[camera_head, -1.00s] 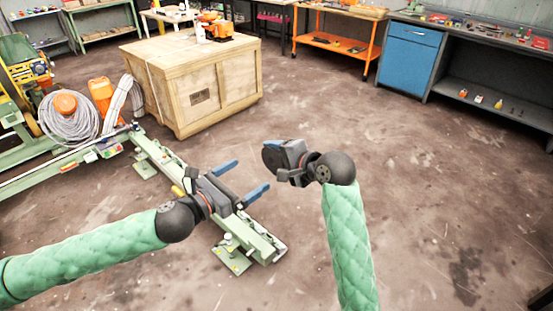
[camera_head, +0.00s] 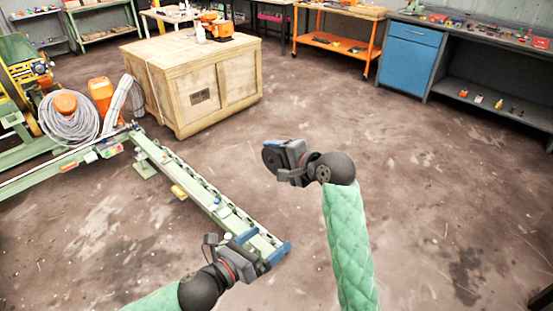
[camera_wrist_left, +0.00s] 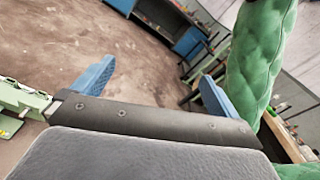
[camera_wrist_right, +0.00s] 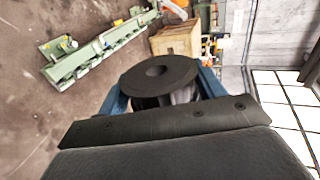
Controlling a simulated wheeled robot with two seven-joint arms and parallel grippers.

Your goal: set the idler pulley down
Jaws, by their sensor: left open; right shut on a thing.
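The idler pulley is a dark grey round wheel with a hub hole, seen close up in the right wrist view (camera_wrist_right: 160,76). My right gripper (camera_wrist_right: 163,95) is shut on it, with a blue finger on each side. In the head view the pulley (camera_head: 271,158) shows as a dark disc at the tip of my right gripper (camera_head: 280,155), held in the air over the floor. My left gripper (camera_head: 264,246) is open, its blue fingers apart at the near end of the green rail (camera_head: 200,190). In the left wrist view nothing shows between its fingers (camera_wrist_left: 155,85).
A wooden crate (camera_head: 190,85) stands at the back left, beside cable coils (camera_head: 68,122) and orange containers. An orange cart (camera_head: 340,45) and a grey workbench with a blue cabinet (camera_head: 408,57) line the back. The floor at centre and right is clear.

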